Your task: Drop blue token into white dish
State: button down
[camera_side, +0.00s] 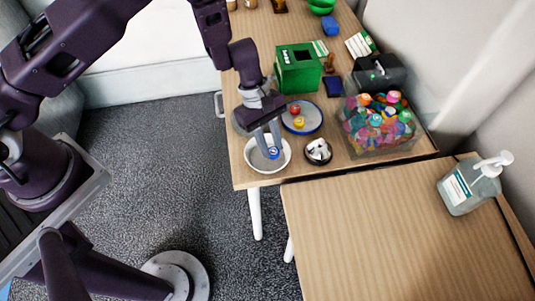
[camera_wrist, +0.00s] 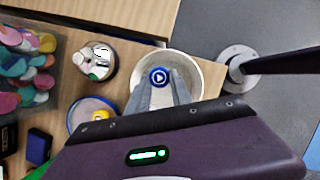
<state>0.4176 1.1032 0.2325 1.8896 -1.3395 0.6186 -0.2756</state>
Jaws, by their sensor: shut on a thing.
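The white dish (camera_side: 251,161) stands near the front left corner of the wooden table. In the wrist view the dish (camera_wrist: 193,69) shows behind my fingers. My gripper (camera_side: 267,151) points down over the dish and is shut on the blue token (camera_side: 274,152). In the wrist view the token (camera_wrist: 159,77) is a small blue disc with a white mark, held between the tips of my gripper (camera_wrist: 160,88). The token appears over the dish opening; its exact height above the dish bottom is hard to tell.
A blue-rimmed plate (camera_side: 317,126) with red and yellow tokens is beside the dish. A small dark bowl (camera_side: 318,151) with white items is to the right. A clear bin (camera_side: 376,148) of colourful pieces, a green box (camera_side: 298,70) and a sanitizer bottle (camera_side: 470,187) stand farther off.

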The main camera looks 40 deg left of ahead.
jog(key=c, duration=1.1)
grip_release()
jog(key=shift+o, duration=0.2)
jog(key=shift+r, duration=0.1)
jog(key=v, duration=0.6)
jog(key=shift+a+r, duration=0.25)
jog(key=shift+r, duration=0.1)
jog(key=s+a+r+m+t, duration=0.15)
jog(key=s+r+m, duration=0.25)
jog(key=r, duration=0.8)
jog(key=s+a+r+m+t, duration=0.15)
jog(key=s+r+m, duration=0.25)
jog(key=r, duration=0.8)
jog(key=s+a+r+m+t+y, duration=0.2)
jog(key=s+a, duration=0.3)
jog(key=s, duration=0.3)
jog(key=s+a+r+m+t+y, duration=0.2)
jog(key=s+a+r+m, duration=0.1)
jog(key=s, duration=0.4)
jog(key=shift+s+a+m, duration=0.35)
jog(key=shift+a+m, duration=0.35)
jog(key=shift+a, duration=0.5)
